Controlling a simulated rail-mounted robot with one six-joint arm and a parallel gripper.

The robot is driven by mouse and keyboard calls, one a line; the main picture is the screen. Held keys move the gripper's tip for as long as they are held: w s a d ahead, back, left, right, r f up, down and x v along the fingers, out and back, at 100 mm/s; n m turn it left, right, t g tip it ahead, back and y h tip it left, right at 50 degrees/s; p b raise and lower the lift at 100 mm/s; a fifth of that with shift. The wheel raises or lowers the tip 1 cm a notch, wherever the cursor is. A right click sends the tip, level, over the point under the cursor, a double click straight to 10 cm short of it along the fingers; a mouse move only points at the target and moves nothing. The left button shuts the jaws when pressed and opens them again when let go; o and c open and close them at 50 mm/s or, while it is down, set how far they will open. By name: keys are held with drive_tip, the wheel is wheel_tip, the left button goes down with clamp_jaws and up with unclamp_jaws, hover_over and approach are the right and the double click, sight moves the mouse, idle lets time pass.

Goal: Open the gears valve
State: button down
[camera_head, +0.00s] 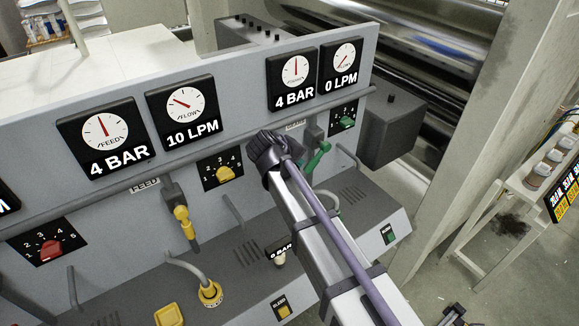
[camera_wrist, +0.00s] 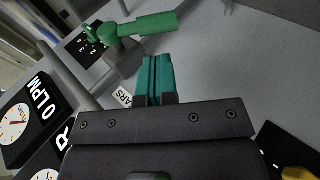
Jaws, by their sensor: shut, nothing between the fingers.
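The gears valve has a green lever (camera_head: 318,158) on a grey pipe fitting on the panel front, partly hidden by my arm in the head view. The lever slants there rather than hanging straight down. In the wrist view the green lever (camera_wrist: 150,25) lies at the top, beyond my fingertips and apart from them. The gears label (camera_wrist: 123,97) is partly covered by my gripper. My gripper (camera_wrist: 156,78) has teal fingers, pressed together and empty, pointing toward the panel and lever. In the head view my fingers are hidden behind the wrist.
A gears dial (camera_head: 346,120) with a green knob sits beside the valve. The gears gauges read 4 BAR (camera_head: 294,78) and 0 LPM (camera_head: 341,63). The feed valve's yellow lever (camera_head: 185,222) hangs down at left. A pipe rail (camera_head: 235,137) crosses the panel.

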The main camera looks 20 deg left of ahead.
sight(309, 165)
drive_tip(key=b+x, duration=0.3)
drive_tip(key=x, duration=0.2)
drive_tip(key=shift+w+f, duration=0.1)
drive_tip(key=shift+f, duration=0.3)
drive_tip(key=shift+w+d+f, duration=0.15)
drive_tip(key=shift+w+f, duration=0.1)
drive_tip(key=shift+w, duration=0.2)
drive_tip(key=shift+w+d+f+b, duration=0.1)
drive_tip(key=shift+b, duration=0.35)
